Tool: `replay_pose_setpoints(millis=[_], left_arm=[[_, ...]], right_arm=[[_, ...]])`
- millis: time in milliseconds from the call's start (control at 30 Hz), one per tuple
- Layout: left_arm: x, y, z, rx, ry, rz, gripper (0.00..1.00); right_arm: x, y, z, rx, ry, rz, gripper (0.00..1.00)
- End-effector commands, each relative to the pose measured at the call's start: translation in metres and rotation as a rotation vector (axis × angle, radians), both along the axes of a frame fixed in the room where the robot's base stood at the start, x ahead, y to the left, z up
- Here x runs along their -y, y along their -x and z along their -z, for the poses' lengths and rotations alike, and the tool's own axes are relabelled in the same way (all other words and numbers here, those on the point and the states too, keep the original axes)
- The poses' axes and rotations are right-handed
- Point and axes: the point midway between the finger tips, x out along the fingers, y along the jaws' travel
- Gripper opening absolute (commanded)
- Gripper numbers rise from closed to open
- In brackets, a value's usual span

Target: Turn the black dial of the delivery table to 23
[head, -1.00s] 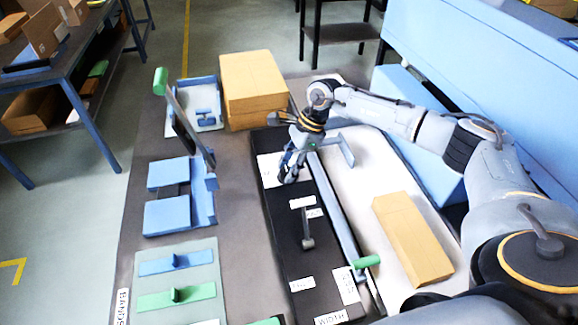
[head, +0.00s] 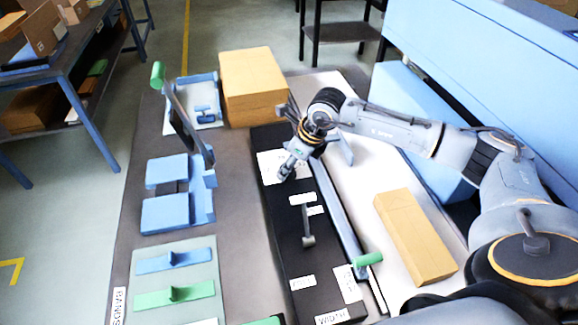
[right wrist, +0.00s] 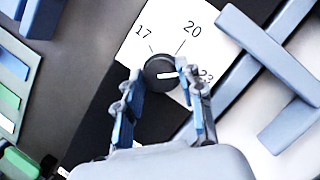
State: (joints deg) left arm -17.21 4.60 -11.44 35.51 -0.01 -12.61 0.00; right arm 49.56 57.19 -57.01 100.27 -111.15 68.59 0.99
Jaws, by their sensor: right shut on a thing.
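The black dial (right wrist: 160,72) shows in the right wrist view on a white scale card (right wrist: 168,38) printed 17, 20 and 23. Its white mark points right, towards the 23 (right wrist: 206,75); the finger partly covers the gap between, so I cannot tell whether it is exactly on the line. My right gripper (right wrist: 159,70) is shut on the dial, one finger at each side. In the head view my right gripper (head: 285,174) is over the far end of the black panel (head: 275,222) and hides the dial. My left gripper is not in view.
A blue-grey rail (head: 338,215) with a green handle (head: 367,260) runs beside the panel. A small lever (head: 307,230) stands on the panel. A cardboard box (head: 415,235) lies at the right, and a larger box (head: 252,85) stands at the back.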

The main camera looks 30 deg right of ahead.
Motion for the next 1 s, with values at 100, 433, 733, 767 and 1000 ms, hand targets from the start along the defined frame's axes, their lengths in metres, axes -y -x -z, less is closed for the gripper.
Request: replay_pose_setpoints(millis=[100, 433, 733, 767, 1000], left_arm=[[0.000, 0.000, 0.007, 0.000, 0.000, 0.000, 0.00], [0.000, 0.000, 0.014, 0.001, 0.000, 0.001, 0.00], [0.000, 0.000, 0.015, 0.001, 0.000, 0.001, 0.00], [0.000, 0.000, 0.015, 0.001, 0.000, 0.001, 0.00], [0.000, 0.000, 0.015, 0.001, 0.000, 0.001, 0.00]], right_arm=[[-0.001, 0.000, 0.002, 0.000, 0.000, 0.076, 0.06], [-0.002, 0.001, 0.001, -0.002, 0.000, 0.212, 0.06], [-0.001, 0.001, 0.000, -0.003, -0.001, 0.240, 0.06], [-0.001, 0.001, 0.000, -0.003, -0.001, 0.240, 0.06], [-0.001, 0.001, 0.000, -0.003, -0.001, 0.240, 0.40]])
